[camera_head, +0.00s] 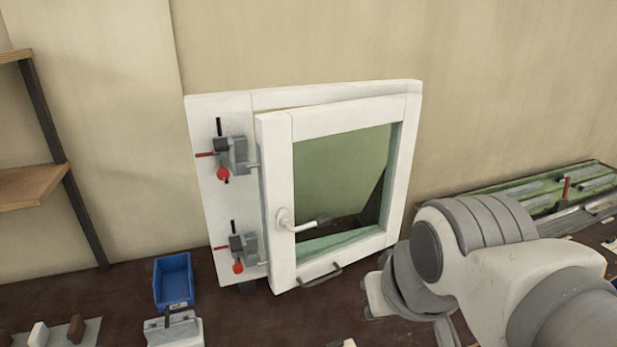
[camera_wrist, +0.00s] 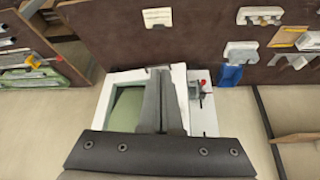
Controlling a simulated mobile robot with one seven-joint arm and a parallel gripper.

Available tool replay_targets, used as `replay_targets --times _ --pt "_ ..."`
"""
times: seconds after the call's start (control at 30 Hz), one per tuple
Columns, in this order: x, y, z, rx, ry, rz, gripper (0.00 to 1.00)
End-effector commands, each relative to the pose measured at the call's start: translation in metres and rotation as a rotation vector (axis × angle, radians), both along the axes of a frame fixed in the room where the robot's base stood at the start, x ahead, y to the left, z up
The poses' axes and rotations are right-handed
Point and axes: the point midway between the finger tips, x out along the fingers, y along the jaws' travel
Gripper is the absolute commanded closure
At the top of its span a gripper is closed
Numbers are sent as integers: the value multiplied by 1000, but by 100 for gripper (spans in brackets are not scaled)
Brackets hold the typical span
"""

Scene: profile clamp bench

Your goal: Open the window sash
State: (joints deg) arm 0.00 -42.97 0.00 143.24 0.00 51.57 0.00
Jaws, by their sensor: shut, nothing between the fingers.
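The white window sash (camera_head: 277,190) with a greenish pane stands in a white frame (camera_head: 330,95) against the wall. Its left edge stands out from the frame, so it looks ajar, with the right side close to the frame. Its lever handle (camera_head: 303,222) points right, roughly horizontal. A dark pull bar (camera_head: 321,276) is on the bottom rail. In the wrist view, the sash (camera_wrist: 122,88) appears inverted behind my gripper (camera_wrist: 159,72), whose fingers are together and empty. The fingers overlap the sash's handle side there; contact cannot be told. In the head view my arm is right of the sash.
Two grey clamps (camera_head: 232,155) (camera_head: 243,248) with red and black levers sit on the white board left of the sash. A blue bin (camera_head: 174,281) and a small grey-white fixture (camera_head: 174,329) stand at lower left. A green tray (camera_head: 540,192) lies at right.

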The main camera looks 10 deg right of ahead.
Motion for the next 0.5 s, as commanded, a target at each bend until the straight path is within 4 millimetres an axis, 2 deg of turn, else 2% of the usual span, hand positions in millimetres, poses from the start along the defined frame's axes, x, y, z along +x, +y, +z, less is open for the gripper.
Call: replay_targets --times 0.03,0.13,0.27,0.5 --pt "0 0 0 0 -1 1 91" --pt "7 -6 -8 -22 -17 9 73" --pt "35 -28 -32 -120 -83 54 73" --pt "108 -86 -84 -450 -268 264 73"
